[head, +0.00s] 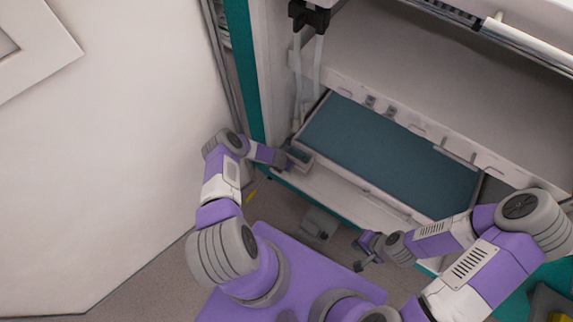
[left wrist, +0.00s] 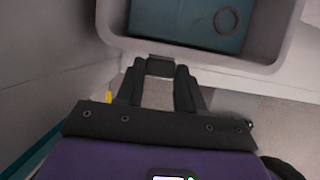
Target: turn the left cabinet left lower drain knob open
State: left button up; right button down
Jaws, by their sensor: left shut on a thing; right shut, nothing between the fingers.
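My left gripper (head: 292,160) reaches into the lower left corner of the open cabinet, at the lower tray (head: 385,150). In the left wrist view my left gripper (left wrist: 160,72) has its two dark fingers on a small grey piece (left wrist: 160,66) just under the rim of a tray (left wrist: 205,58); this appears to be the left lower drain knob. The fingers hide much of it, and its turn angle cannot be told. A dark ring (left wrist: 227,20) lies on the tray's teal floor. My right gripper (head: 362,257) is shut and empty in front of the cabinet, low down.
A white shelf (head: 430,80) is above the tray. A grey box-like thing (head: 319,224) is on the floor between my arms. A small yellow piece (left wrist: 108,97) is left of the fingers.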

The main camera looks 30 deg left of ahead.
pick_arm(q)
jog(key=y+p, duration=0.1)
jog(key=y, duration=0.1)
jog(key=d+m+y+p, duration=0.1)
jog(key=y, duration=0.1)
jog(key=shift+d+f+p, duration=0.1)
jog(key=shift+d+p, duration=0.05)
jog(key=shift+p, duration=0.15)
jog(key=shift+d+f+t+y+b, duration=0.15)
jog(key=shift+t+y+b, duration=0.25)
jog(key=shift+y, duration=0.8)
jog(key=shift+m, duration=0.3)
jog(key=o, duration=1)
jog(key=shift+o, duration=0.2)
